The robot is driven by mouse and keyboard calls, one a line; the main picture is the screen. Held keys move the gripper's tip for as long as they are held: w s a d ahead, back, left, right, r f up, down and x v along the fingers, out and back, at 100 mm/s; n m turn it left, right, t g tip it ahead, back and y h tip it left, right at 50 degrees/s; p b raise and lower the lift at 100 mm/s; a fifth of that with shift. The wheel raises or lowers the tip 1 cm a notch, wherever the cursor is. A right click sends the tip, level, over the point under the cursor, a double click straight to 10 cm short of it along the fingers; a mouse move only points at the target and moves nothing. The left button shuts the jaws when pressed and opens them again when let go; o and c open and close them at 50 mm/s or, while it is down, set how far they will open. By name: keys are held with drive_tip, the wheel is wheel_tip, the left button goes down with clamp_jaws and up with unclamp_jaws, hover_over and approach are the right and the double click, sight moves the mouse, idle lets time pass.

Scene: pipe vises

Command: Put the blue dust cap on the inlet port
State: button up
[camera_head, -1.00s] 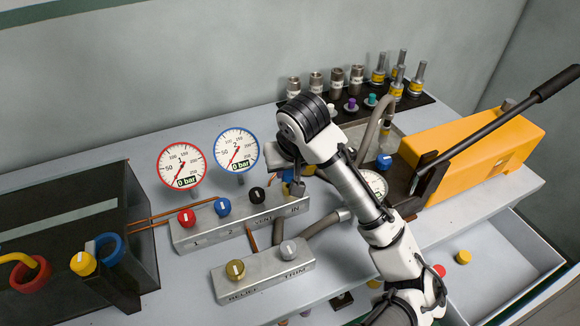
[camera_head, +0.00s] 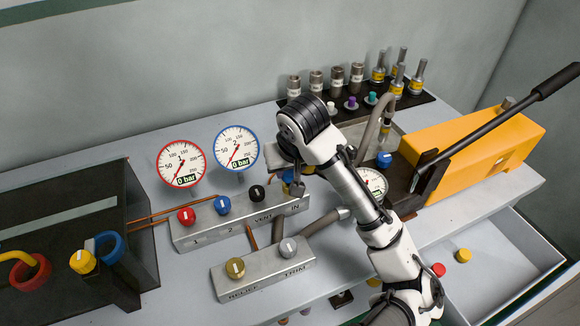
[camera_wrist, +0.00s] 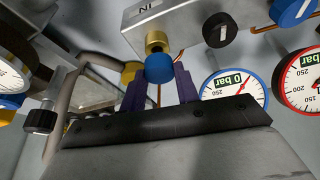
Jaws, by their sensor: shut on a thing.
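My gripper (camera_wrist: 161,88) is shut on the blue dust cap (camera_wrist: 159,69), which sits between its purple fingertips in the wrist view. The brass inlet port (camera_wrist: 157,40) sticks out of the metal manifold block (camera_wrist: 185,22) beside the IN label. The cap is in line with the port and right against its end in this view. I cannot tell whether it touches or is seated on it. In the head view my wrist covers most of the gripper at the IN end of the manifold (camera_head: 240,220), and the port is largely hidden.
A red-rimmed gauge (camera_head: 181,164) and a blue-rimmed gauge (camera_head: 234,148) stand behind the manifold. The relief/trim block (camera_head: 262,270) lies in front. A grey hose (camera_head: 368,128) and the orange pump (camera_head: 480,150) are to the right. An open drawer (camera_head: 500,265) holds small caps.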

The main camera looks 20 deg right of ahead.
drive_tip(key=shift+f+b, duration=0.7)
drive_tip(key=shift+f, duration=0.35)
drive_tip(key=o, duration=1)
drive_tip(key=shift+o, duration=0.2)
drive_tip(key=v, duration=1.4)
